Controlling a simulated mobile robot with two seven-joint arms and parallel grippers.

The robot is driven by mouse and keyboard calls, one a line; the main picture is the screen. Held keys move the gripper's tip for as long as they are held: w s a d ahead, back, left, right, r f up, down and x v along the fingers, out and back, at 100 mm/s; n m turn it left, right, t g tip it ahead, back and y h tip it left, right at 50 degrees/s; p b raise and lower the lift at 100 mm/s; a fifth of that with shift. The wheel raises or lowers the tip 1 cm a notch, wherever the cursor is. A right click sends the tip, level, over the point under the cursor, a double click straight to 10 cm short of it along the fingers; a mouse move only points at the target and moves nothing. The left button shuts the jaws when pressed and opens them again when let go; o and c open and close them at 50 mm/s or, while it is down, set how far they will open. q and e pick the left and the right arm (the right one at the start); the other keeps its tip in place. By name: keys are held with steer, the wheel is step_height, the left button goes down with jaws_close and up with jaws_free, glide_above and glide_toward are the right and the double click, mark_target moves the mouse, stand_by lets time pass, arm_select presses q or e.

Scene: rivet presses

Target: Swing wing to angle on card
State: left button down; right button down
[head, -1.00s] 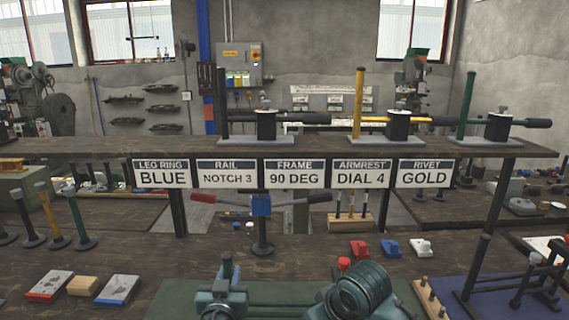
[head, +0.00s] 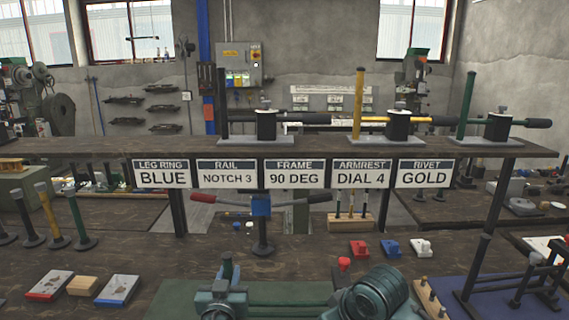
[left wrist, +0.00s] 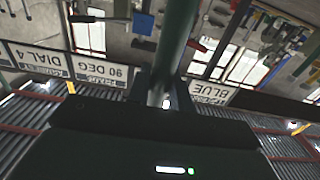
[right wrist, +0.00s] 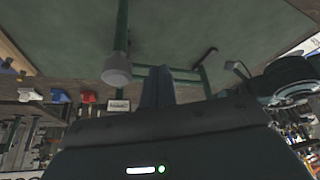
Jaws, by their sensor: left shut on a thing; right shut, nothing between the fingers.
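The FRAME card (head: 294,173) hangs under the shelf edge and reads 90 DEG. My left gripper (head: 227,278) is low at the front of the bench. In the left wrist view it is shut on a green tube (left wrist: 180,35), taken to be the wing. The wing's angle cannot be read from these views. My right gripper (right wrist: 158,88) is shut and empty over the green mat (right wrist: 215,28). Beside it are a green post with a grey cap (right wrist: 117,68) and a low green tube frame (right wrist: 200,72). Most of the work is hidden in the head view by my arms.
A stand with red and black handles (head: 262,215) rises behind the mat. Red (head: 359,249), blue (head: 391,249) and white (head: 421,247) blocks lie right of it. A dark frame stands on a purple mat (head: 452,292). Several posts stand at left.

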steer(key=shift+a, duration=0.1)
stand_by(0.3)
steer(key=shift+a, duration=1.15)
step_height(320, 180, up, 9)
stand_by(0.4)
steer(key=c, duration=2.2)
jaws_free()
